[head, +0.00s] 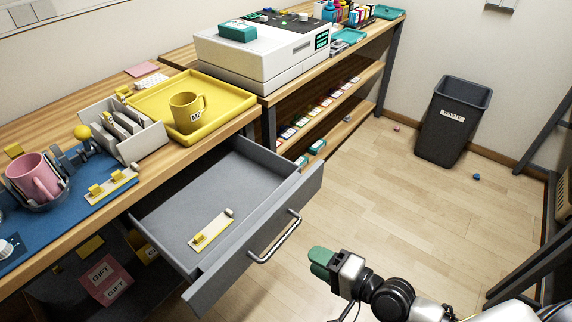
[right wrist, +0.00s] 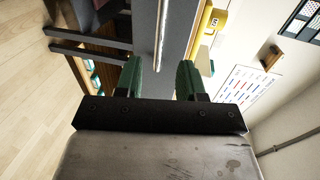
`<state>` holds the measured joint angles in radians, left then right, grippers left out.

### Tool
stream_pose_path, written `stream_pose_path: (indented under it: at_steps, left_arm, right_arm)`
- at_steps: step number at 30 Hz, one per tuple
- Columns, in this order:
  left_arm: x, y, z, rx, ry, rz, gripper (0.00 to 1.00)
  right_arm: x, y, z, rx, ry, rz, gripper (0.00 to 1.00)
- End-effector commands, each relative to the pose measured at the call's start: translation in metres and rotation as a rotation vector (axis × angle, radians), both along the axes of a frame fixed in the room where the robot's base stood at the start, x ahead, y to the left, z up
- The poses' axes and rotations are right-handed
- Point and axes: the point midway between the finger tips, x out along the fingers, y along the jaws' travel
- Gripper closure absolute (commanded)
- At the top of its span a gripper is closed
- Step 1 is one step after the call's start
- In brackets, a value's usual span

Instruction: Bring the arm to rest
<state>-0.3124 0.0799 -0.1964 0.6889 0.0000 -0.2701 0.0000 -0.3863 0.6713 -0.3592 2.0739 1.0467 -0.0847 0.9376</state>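My right gripper (head: 321,262) is at the lower middle of the head view, to the right of the open drawer's front and apart from its handle (head: 275,237). In the right wrist view its two green fingers (right wrist: 160,80) stand apart with nothing held between them. The right arm comes in from the lower right. My left gripper and arm are not in view.
The grey drawer (head: 165,212) is pulled out, with a cream strip (head: 211,232) inside. A yellow mug (head: 187,112) stands on a yellow tray (head: 228,98). A pink mug (head: 33,177) is at left. Open floor (head: 370,185) lies before the bin (head: 453,120).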

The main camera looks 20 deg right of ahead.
Motion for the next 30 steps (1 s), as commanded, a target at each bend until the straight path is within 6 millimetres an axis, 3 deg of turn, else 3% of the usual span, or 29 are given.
stream_pose_path:
  at_steps: [5,8,11,14,17,21,25,27,30]
  left_arm:
    - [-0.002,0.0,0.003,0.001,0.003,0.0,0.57]
    - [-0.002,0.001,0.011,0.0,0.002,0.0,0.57]
    - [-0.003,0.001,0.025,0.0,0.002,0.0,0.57]
    - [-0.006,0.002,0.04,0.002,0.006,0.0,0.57]
    - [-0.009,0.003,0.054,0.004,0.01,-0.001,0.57]
    - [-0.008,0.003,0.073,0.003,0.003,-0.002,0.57]
    - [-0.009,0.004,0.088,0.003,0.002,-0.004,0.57]
    - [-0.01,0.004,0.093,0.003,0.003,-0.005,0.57]
    - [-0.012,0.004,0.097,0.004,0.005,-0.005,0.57]
  right_arm:
    - [0.002,-0.003,-0.006,-0.027,-0.001,-0.008,0.61]
    - [0.007,-0.017,-0.03,-0.134,0.004,-0.036,0.61]
    - [0.008,-0.042,-0.078,-0.342,0.025,-0.061,0.61]
    - [-0.007,-0.069,-0.138,-0.598,0.079,-0.045,0.61]
    - [-0.039,-0.089,-0.197,-0.837,0.157,0.032,0.61]
    - [-0.112,-0.099,-0.266,-1.111,0.288,0.243,0.61]
    - [-0.192,-0.089,-0.307,-1.275,0.383,0.511,0.61]
    - [-0.228,-0.081,-0.319,-1.323,0.412,0.644,0.61]
    - [-0.267,-0.07,-0.328,-1.356,0.43,0.789,0.61]
